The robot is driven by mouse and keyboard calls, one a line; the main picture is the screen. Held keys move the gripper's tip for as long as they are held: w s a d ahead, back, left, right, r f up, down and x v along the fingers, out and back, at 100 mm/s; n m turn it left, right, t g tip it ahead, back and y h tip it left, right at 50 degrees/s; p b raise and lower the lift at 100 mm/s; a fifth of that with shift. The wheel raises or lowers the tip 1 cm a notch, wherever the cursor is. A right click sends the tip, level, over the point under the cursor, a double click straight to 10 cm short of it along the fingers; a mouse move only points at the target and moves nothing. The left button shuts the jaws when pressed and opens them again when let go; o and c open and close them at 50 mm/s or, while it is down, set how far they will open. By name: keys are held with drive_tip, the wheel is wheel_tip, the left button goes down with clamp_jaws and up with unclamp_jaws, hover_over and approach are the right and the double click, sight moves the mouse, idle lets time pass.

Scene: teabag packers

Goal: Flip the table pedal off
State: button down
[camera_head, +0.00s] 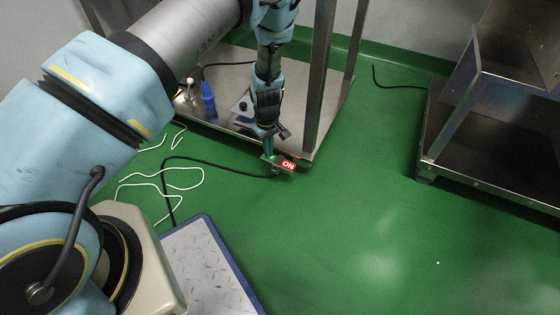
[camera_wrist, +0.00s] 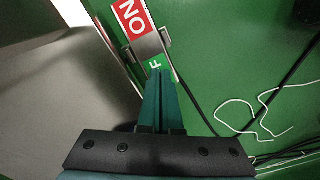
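The table pedal lies on the green floor at the foot of a steel table leg. Its red ON plate (camera_head: 288,165) faces up in the head view; the red plate (camera_wrist: 135,18) also shows in the wrist view. Beside it is the pedal's green end (camera_wrist: 155,63), with a white letter F visible and the rest of its lettering covered by my fingers. My gripper (camera_head: 268,150) points down over this green end, fingers together and nothing seen between them. In the wrist view my fingertips (camera_wrist: 160,74) overlap the green end; I cannot tell whether they touch it.
The steel table's leg (camera_head: 318,85) stands close by the pedal. Its lower shelf (camera_head: 228,82) holds a blue bottle (camera_head: 208,98). Black and white cables (camera_head: 165,185) lie on the floor at left. A second metal stand (camera_head: 485,150) is at right; open floor lies between.

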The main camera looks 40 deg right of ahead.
drive_tip(key=shift+f, duration=0.45)
drive_tip(key=shift+r, duration=0.1)
wheel_tip(320, 180, up, 7)
drive_tip(key=p, duration=0.5)
drive_tip(key=shift+p, duration=0.35)
idle(0.5)
